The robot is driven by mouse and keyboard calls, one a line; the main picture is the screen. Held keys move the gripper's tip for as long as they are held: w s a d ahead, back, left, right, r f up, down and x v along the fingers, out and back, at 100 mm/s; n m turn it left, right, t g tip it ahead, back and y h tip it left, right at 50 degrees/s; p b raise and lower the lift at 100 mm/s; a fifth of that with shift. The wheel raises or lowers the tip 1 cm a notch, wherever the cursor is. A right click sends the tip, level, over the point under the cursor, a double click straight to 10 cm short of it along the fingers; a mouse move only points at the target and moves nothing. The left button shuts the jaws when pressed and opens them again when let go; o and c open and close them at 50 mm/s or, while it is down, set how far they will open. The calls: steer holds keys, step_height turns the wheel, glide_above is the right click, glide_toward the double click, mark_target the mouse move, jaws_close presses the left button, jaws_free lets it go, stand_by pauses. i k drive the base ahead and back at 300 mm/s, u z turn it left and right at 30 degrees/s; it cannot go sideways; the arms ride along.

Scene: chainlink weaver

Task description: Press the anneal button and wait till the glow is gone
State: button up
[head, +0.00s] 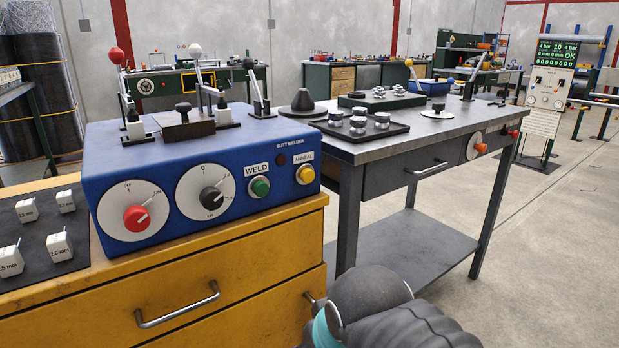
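The blue butt welder (253,150) stands on a yellow drawer cabinet at the left. Its yellow anneal button (305,174) is at the right end of the front panel, under a label reading ANNEAL. A small dark red round lamp (281,160) sits left of that label; no bright glow shows. The green weld button (260,187) is to the left. Part of my arm shows at the bottom centre, below and right of the button and apart from it. My gripper's fingers are not visible.
The yellow cabinet (200,270) has drawer handles on its front. A grey metal table (420,150) with a lower shelf stands to the right, holding metal cylinders and levers. A black mat (30,250) with white blocks lies at far left.

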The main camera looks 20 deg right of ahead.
mark_target(307, 175)
steer(key=z, duration=1.6)
steer(key=k, duration=0.75)
steer(key=u, duration=1.4)
